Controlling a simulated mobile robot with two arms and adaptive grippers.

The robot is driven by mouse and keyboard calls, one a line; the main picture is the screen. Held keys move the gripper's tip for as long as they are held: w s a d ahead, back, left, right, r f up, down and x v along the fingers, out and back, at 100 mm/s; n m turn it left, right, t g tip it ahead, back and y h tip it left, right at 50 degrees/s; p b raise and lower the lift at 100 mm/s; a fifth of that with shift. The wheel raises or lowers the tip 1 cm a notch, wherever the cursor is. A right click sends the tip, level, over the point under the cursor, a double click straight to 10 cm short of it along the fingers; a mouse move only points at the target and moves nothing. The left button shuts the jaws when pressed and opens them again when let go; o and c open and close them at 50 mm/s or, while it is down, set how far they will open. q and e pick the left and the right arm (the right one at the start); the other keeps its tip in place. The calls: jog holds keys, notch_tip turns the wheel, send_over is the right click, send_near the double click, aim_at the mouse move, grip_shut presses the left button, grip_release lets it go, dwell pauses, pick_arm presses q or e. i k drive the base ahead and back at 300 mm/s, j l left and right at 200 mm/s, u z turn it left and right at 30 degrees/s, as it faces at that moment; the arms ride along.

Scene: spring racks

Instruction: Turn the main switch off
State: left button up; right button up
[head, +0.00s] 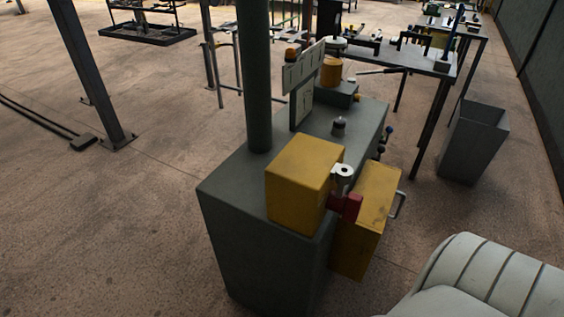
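A yellow box (300,185) sits on top of a dark grey-green cabinet (250,235). On its right side is a red lever or handle (348,206), with a pale round metal part (343,172) just above it. This looks like the main switch, but no label can be read. A second yellow box (368,215) with a grey handle hangs on the cabinet's right side, close by the red part. Whether the switch is on or off cannot be told. Neither of my grippers is in view.
A thick dark post (255,80) rises from the cabinet. A pale ribbed seat (475,285) stands at the lower right. A grey bin (472,140) and a workbench (420,60) are at the back right. Open floor (100,220) lies to the left.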

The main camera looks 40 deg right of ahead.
aim_at(350, 206)
jog(key=l+u, duration=0.45)
jog(key=k+l+u, duration=0.15)
jog(key=l+u, duration=0.3)
jog(key=k+l+u, duration=0.15)
jog(key=l+u, duration=0.3)
jog(key=j, duration=0.1)
